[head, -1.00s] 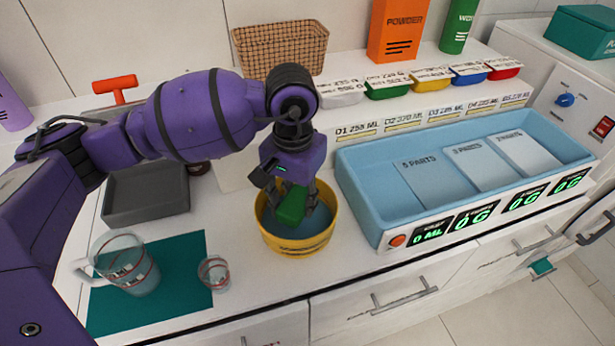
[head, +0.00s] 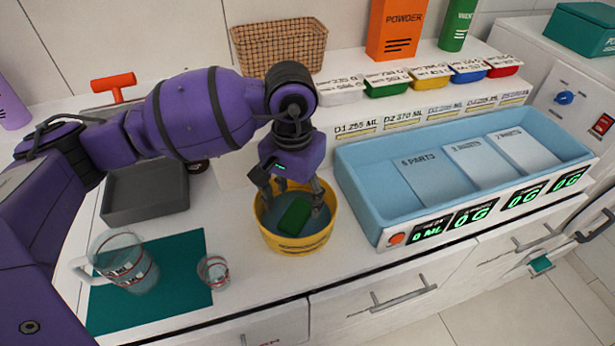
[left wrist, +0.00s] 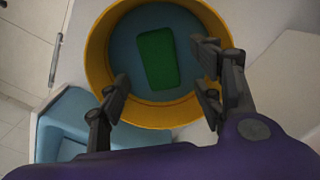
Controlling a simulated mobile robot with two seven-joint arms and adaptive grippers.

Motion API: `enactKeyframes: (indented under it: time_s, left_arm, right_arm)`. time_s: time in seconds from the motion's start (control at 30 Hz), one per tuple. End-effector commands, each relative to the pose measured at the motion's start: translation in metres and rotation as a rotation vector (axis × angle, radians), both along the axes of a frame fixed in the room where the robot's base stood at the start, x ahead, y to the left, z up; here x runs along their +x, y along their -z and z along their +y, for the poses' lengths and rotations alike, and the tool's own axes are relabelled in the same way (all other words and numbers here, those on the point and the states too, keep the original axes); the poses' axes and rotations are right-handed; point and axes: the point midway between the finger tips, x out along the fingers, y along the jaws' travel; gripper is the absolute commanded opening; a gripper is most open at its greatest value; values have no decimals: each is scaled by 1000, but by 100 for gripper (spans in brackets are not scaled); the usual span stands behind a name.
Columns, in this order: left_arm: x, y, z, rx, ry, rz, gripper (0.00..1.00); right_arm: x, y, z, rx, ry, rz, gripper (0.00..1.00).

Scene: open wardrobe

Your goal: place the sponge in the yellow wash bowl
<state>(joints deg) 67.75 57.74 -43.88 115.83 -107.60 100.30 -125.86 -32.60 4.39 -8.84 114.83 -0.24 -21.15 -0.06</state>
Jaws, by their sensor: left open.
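The green sponge (head: 295,215) lies inside the yellow wash bowl (head: 300,245), down in its blue interior. In the left wrist view the sponge (left wrist: 161,59) rests within the bowl's rim, apart from my fingers, and the bowl (left wrist: 160,117) surrounds it. My left gripper (head: 292,198) is open and empty above the bowl, its fingers spread to either side of the sponge in the head view. In the left wrist view the open fingers (left wrist: 165,90) reach over the near rim. My right gripper is not in view.
A blue divided tray (head: 365,190) with digital readouts stands right of the bowl. A glass jug (head: 125,265) and a small glass (head: 214,271) stand on a teal mat (head: 185,255) at left. A grey basin (head: 145,195) is behind them. Coloured tubs line the back shelf.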

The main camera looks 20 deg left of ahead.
Motion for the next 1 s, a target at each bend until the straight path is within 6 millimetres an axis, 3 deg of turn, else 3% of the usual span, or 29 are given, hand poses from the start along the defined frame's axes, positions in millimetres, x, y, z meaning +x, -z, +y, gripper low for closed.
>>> enactKeyframes:
  time_s: [0.17,0.57,1.0]
  left_arm:
    - [0,-10,0,0,0,-2,60]
    - [1,-67,0,1,0,-5,60]
    - [0,-70,0,0,0,1,60]
  right_arm:
    - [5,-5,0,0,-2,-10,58]
    - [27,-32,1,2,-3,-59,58]
    - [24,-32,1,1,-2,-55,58]
